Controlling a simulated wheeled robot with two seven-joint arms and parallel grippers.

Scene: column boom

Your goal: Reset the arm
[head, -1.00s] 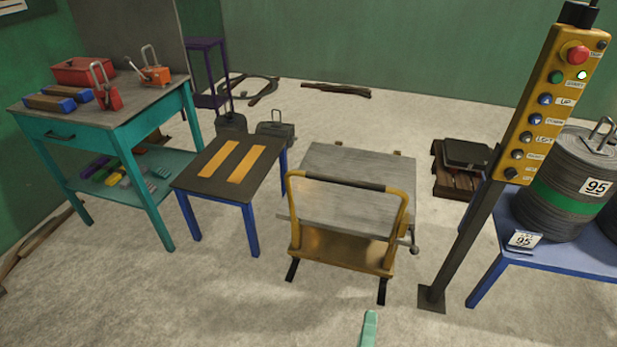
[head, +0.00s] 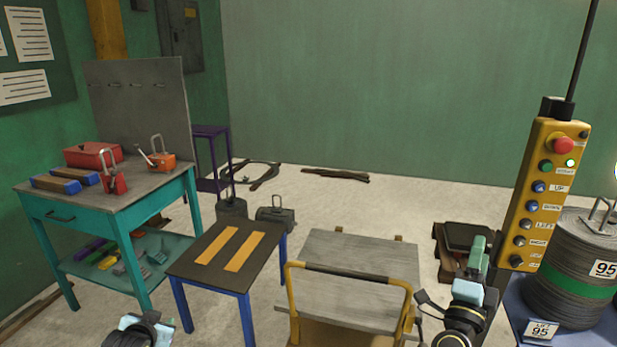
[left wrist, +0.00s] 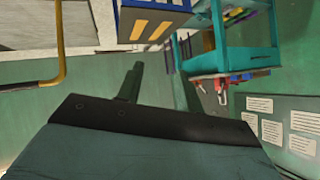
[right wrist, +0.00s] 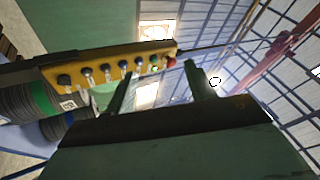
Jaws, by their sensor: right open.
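My right gripper (right wrist: 160,68) is open and empty in the right wrist view, with its two fingers apart. In the head view it points upward (head: 477,258), just left of the yellow control box (head: 540,195). The box has a red button (head: 563,145) and a column of labelled smaller buttons, and a small light on it glows. The box also shows beyond my right fingers (right wrist: 105,68); I cannot tell whether they touch. My left gripper (left wrist: 160,85) has its fingers apart with nothing between them; in the head view only its wrist shows, at the bottom left.
A yellow-handled cart (head: 360,268) stands in the middle, beside a low blue-legged table (head: 200,268). A teal workbench (head: 50,210) with tools stands at left. Grey weight stacks (head: 575,255) sit on a blue stand at right. The floor toward the back wall is mostly clear.

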